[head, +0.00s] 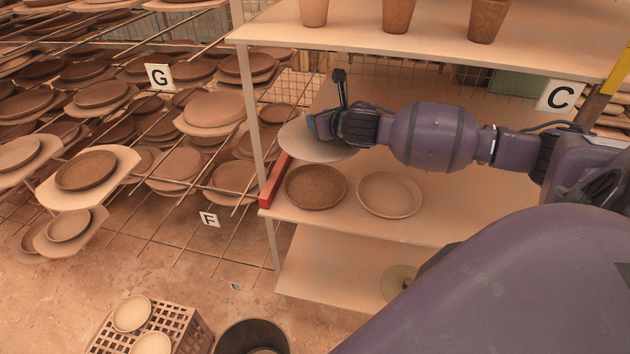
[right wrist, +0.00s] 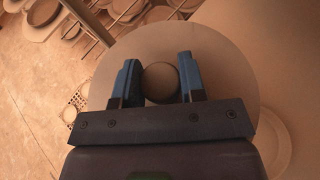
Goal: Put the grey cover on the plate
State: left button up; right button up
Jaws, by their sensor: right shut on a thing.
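The grey cover (head: 297,146) is a wide flat disc with a round knob. My right gripper (head: 314,127) is shut on the knob, which shows between its two fingers in the right wrist view (right wrist: 161,84). In the head view the cover appears just behind a dark brown plate (head: 316,188) on the middle shelf. A paler plate (head: 390,195) lies to its right; a pale rim also shows beside the cover in the right wrist view (right wrist: 278,142). How high the cover is cannot be told. My left gripper is out of view.
The shelf (head: 450,205) has a red block (head: 273,181) at its left edge and a post (head: 253,115) beside it. Several cups (head: 397,15) stand on the shelf above. Racks of plates (head: 100,95) fill the left. The shelf right of the pale plate is clear.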

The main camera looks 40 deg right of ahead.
jog(key=shift+s+d, duration=0.1)
jog(key=shift+d, duration=0.25)
jog(key=shift+d+f, duration=0.1)
jog(key=shift+f, duration=0.25)
notch_tip(320, 180, down, 18)
jog(key=shift+f+b, duration=0.25)
jog(key=shift+b, duration=0.05)
jog(key=shift+f, duration=0.35)
jog(key=o, duration=1)
jog(key=shift+s, duration=0.1)
